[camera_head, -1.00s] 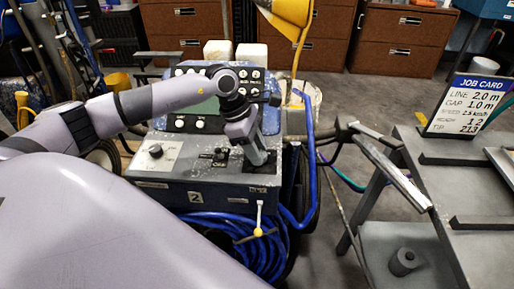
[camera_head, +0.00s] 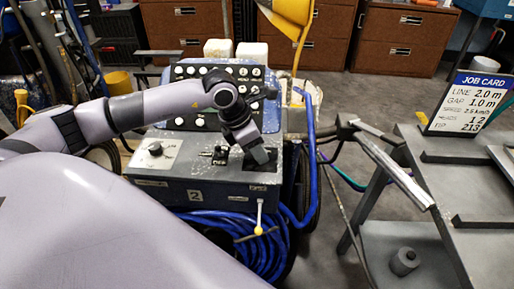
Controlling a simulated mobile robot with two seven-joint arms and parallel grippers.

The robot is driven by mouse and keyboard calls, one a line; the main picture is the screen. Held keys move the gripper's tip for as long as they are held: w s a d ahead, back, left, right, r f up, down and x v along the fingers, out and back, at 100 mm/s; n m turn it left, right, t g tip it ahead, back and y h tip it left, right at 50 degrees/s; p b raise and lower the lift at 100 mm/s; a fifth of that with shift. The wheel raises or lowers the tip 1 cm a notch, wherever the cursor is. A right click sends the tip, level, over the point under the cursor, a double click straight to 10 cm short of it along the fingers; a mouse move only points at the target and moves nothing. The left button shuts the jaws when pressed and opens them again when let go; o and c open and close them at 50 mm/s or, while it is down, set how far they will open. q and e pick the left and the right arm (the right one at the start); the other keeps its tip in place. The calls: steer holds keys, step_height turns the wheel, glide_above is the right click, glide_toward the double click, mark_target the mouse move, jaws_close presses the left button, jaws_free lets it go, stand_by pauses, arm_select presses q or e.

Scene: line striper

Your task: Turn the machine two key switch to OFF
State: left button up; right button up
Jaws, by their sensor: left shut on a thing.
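Machine two is a worn grey-blue unit with a "2" label (camera_head: 194,196) on its front. Its flat top panel (camera_head: 180,163) carries a black knob (camera_head: 155,149) at the left and a small black switch with white lettering (camera_head: 220,155) in the middle. My left gripper (camera_head: 262,158) points down at the dark plate at the panel's right end. It is shut on a small part there, which looks like the key switch; the fingers hide it, so its setting cannot be read. My right gripper is not in view.
An upright button panel (camera_head: 245,73) stands behind, partly covered by my left arm. Blue hose (camera_head: 265,255) lies coiled below, near a yellow-tipped lever (camera_head: 258,230). A grey bench (camera_head: 480,190) with a job card (camera_head: 474,103) stands at right.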

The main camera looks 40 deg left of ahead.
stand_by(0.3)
arm_select(q)
steer(key=o, duration=1)
steer(key=shift+o, duration=0.2)
steer(key=v, duration=0.7)
steer(key=shift+r, duration=0.1)
